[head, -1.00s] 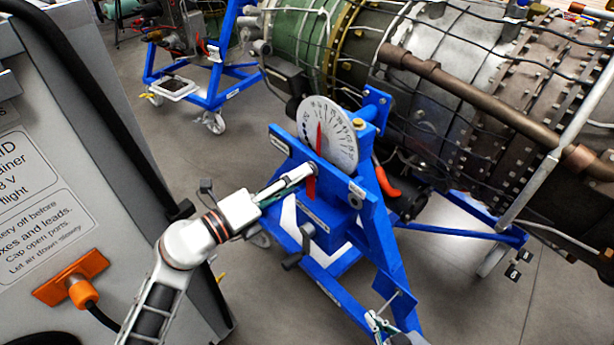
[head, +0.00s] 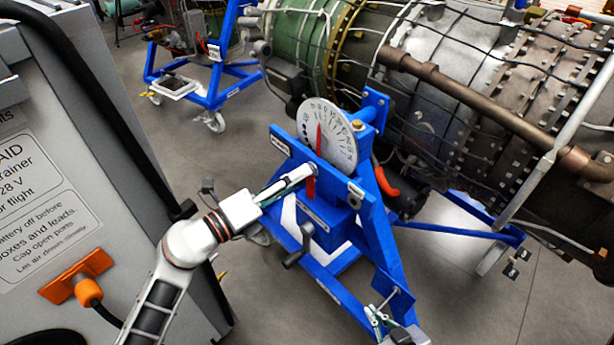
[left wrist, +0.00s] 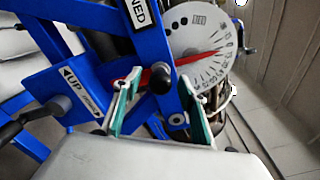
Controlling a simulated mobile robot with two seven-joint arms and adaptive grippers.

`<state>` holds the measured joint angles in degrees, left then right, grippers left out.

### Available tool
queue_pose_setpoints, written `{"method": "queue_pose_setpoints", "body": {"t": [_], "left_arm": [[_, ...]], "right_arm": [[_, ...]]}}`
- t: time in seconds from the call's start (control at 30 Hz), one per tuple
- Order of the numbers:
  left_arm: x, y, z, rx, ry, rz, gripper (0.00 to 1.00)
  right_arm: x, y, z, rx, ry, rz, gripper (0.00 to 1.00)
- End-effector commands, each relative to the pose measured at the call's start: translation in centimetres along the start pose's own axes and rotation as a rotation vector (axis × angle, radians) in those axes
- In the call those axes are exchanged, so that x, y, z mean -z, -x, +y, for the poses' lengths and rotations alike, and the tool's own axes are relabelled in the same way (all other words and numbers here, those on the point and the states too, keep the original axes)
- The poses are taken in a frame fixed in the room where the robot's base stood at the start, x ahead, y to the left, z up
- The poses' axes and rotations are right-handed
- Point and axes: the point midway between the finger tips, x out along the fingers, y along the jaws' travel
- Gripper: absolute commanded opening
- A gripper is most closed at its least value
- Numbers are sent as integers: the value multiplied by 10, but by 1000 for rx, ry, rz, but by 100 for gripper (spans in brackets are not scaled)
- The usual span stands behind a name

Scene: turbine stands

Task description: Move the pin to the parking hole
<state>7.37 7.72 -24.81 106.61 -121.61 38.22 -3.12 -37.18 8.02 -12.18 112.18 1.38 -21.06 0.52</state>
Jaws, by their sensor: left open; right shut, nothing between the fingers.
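The pin shows as a dark round knob (left wrist: 160,77) with a red ribbon (head: 310,188) on the blue stand's front plate (head: 340,176). My left gripper (head: 308,171) is open at the pin. In the left wrist view its two green-lined fingers (left wrist: 155,84) are apart, with the knob between and just beyond the tips; contact cannot be told. A dark round spot (head: 355,201), possibly the parking hole, sits on the same plate to the right, under a small label. My right gripper (head: 376,314) is shut and empty, low by the stand's front leg.
A white dial (head: 335,140) with a red pointer stands just behind the plate. A crank handle (head: 295,259) sticks out below. The turbine engine (head: 450,75) fills the back right. A grey cabinet (head: 50,200) with an orange plug stands at left. Open floor lies at lower right.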

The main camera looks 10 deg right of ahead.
Motion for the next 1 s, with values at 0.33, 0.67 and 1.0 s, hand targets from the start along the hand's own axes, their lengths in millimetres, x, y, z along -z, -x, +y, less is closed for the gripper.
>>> {"method": "queue_pose_setpoints", "body": {"t": [0.33,0.67,1.0], "left_arm": [[0,0,0,0,0,0,0],[0,2,0,0,-1,0,0],[0,10,0,0,-2,-1,0]], "right_arm": [[3,0,0,-1,0,5,0],[4,1,1,-1,-1,7,0],[5,1,1,-1,-1,6,0]]}}
